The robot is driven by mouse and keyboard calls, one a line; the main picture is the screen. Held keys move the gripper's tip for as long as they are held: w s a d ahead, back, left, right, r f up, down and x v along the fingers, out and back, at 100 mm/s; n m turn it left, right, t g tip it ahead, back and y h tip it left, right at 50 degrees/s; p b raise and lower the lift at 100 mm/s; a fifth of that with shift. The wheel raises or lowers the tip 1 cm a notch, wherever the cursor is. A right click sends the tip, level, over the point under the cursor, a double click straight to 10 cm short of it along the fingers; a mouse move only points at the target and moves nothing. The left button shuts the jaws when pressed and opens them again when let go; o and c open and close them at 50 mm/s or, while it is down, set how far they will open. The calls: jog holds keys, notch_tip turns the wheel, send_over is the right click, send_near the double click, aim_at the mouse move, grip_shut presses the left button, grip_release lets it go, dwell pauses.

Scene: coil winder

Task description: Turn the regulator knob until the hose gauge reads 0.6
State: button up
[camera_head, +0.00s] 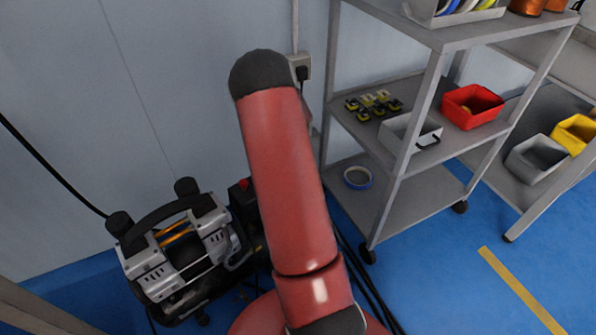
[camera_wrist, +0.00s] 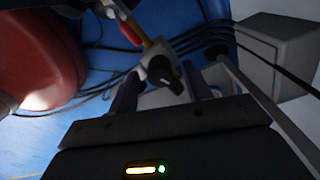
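In the wrist view, a dark round knob (camera_wrist: 162,70) on a pale fitting sits between the two fingers of my gripper (camera_wrist: 162,85). It looks like the regulator knob. The fingers are apart, one on each side of the knob, with visible gaps; I see no clear contact. A brass-coloured fitting and a red part (camera_wrist: 130,33) lie just beyond the knob. The compressor (camera_head: 175,255) stands on the floor at the left in the head view. My red arm hides my gripper and the knob there. No readable gauge face shows in either view.
Black hoses (camera_wrist: 205,35) run past the knob. A grey box (camera_wrist: 280,50) is to the right of my gripper. In the head view, a wheeled grey shelf (camera_head: 400,195) with bins stands right of my arm; blue floor is open at lower right.

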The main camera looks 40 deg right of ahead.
notch_tip(320, 180, up, 8)
jog(key=shift+f, duration=0.1)
dwell(0.5)
dwell(0.4)
